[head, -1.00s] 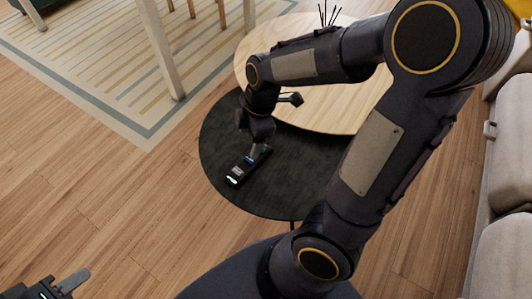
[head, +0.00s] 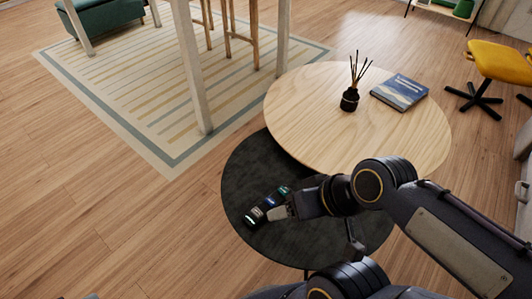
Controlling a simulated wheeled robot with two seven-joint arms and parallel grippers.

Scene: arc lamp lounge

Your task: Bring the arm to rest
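My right arm comes in from the lower right and bends low over the round black table (head: 240,168). Its gripper (head: 278,213) is at the left part of that table, with a pale finger showing. A small dark elongated device (head: 264,204) with a green light and a blue mark lies on the black table. The finger overlaps the device's right side in the picture; I cannot tell whether they touch or how far apart the fingers are. My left gripper is not recognisable in view.
A round light-wood table (head: 330,100) overlaps the black one behind, bearing a reed diffuser (head: 350,98) and a blue book (head: 399,91). A yellow chair (head: 500,62) stands at right. A striped rug (head: 150,95) lies back left. Wood floor at left is clear.

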